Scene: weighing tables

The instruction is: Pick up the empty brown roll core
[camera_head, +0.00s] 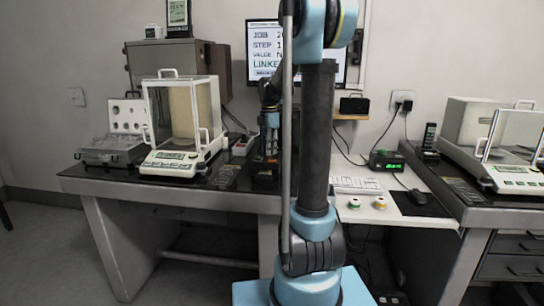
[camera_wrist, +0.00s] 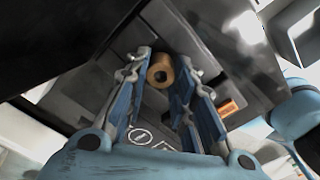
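In the wrist view a brown roll core (camera_wrist: 160,71) shows end-on, with a dark hole in its middle. It appears between the far ends of the two fingers of my gripper (camera_wrist: 166,66). The fingers are spread, with a gap along their length; I cannot tell whether either tip touches the core. In the head view my gripper (camera_head: 266,160) points down over the dark tabletop, partly behind my own arm. I cannot make out the core there.
A copper-orange cylinder (camera_wrist: 228,107) lies right of the fingers in the wrist view. A glass-sided balance (camera_head: 185,125) stands left of my gripper, with an open case (camera_head: 112,148) beyond. A keyboard (camera_head: 357,185) and two small rolls (camera_head: 353,203) are to the right.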

